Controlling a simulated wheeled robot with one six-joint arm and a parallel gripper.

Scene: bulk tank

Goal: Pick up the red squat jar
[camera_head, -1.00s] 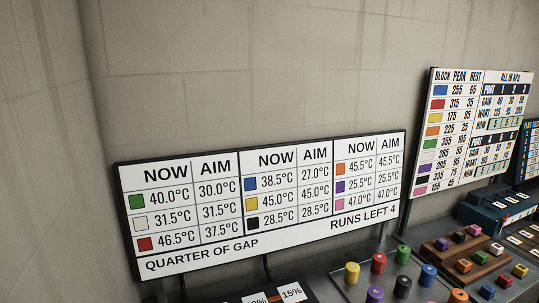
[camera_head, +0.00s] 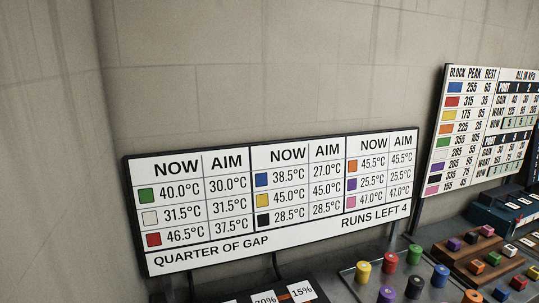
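A red squat jar (camera_head: 390,262) stands upright on a grey tray (camera_head: 347,276) at the lower right. It is in the back row, between a yellow jar (camera_head: 363,272) on its left and a green jar (camera_head: 414,255) on its right. Purple, black, blue and orange jars stand close by on the same tray. My gripper is not in view.
A white board (camera_head: 280,200) with NOW and AIM temperatures stands behind the tray. A second board (camera_head: 490,130) is at the right. A brown stepped rack (camera_head: 470,262) with coloured blocks stands right of the tray. A dark panel with percent labels (camera_head: 301,291) is at the bottom.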

